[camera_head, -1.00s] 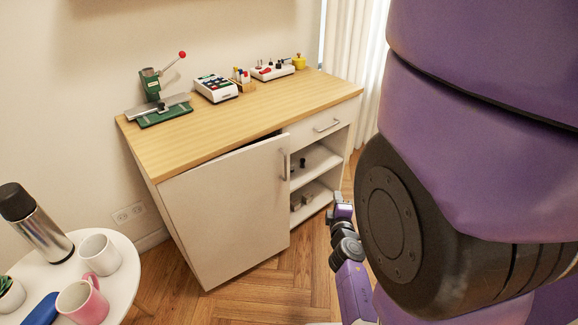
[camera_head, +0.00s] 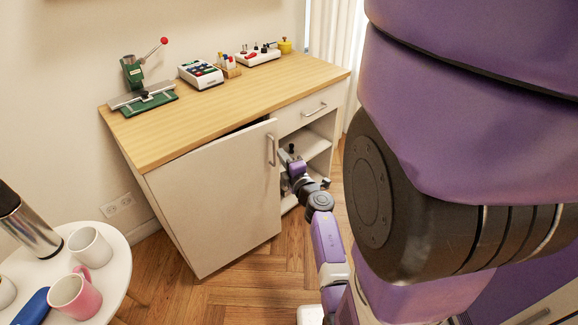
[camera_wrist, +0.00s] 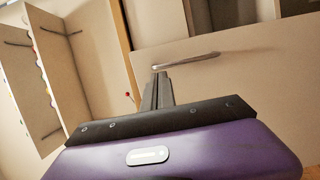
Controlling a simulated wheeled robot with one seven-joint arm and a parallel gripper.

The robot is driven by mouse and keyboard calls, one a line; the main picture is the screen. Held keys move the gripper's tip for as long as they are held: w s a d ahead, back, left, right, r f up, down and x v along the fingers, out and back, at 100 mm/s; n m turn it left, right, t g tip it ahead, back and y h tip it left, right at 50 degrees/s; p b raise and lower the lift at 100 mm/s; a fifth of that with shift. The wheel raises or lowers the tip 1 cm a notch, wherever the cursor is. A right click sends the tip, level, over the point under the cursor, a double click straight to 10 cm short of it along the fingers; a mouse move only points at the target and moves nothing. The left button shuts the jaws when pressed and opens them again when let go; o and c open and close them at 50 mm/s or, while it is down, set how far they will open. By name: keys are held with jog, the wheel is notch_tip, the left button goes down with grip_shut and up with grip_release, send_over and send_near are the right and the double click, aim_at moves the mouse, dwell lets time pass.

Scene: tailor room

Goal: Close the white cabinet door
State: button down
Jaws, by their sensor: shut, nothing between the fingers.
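The white cabinet door (camera_head: 215,200) stands ajar on the left part of the cabinet, with a dark gap showing along its top edge. Its metal bar handle (camera_head: 272,150) is near its right edge. My gripper (camera_head: 288,158) is just right of that edge, in front of the open shelves, partly hard to make out. In the wrist view my gripper's fingers (camera_wrist: 160,82) are shut and empty, with their tips close to a bar handle (camera_wrist: 187,61) on a pale panel. I cannot tell there whether they touch it.
A drawer (camera_head: 305,110) and open shelves (camera_head: 318,145) are right of the door. The wooden worktop (camera_head: 220,112) holds a green press (camera_head: 140,85) and several small devices. A round white table (camera_head: 110,275) with mugs stands at lower left. Wooden floor (camera_head: 255,275) is clear before the cabinet.

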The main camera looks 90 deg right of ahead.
jog(key=shift+b+x, duration=0.3)
jog(key=shift+x, duration=1.95)
